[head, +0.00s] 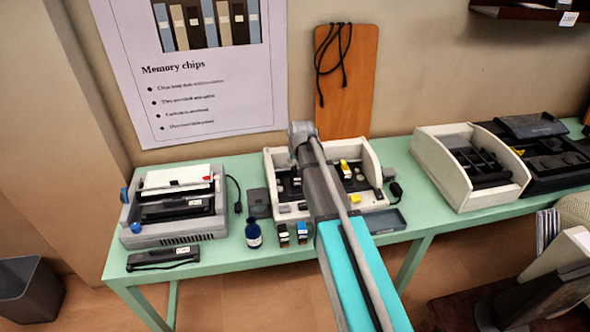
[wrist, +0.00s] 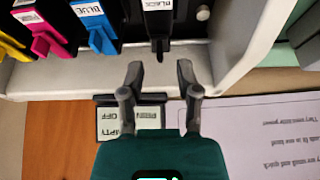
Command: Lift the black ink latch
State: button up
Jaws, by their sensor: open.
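The black ink latch (wrist: 158,46) hangs from a cartridge labelled BLACK (wrist: 158,6) at the top of the wrist view. My gripper (wrist: 160,72) is open and empty, with its two fingertips on either side of the latch's lower end and just short of it in the picture. I cannot tell whether they touch it. In the head view my arm crosses in front of the white-walled machine (head: 372,160), and the fingers and black latch are hidden there.
Blue (wrist: 102,38), magenta (wrist: 42,44) and yellow (wrist: 10,40) latches stand in a row left of the black one. A pale wall (wrist: 245,40) rises close on the right. Below is a small display (wrist: 128,121). A blue bottle (head: 253,234) stands on the green table (head: 225,250).

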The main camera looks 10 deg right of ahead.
jog(key=shift+b+x, duration=0.65)
jog(key=shift+x, duration=0.35)
grip_shut()
jog(key=shift+r, duration=0.1)
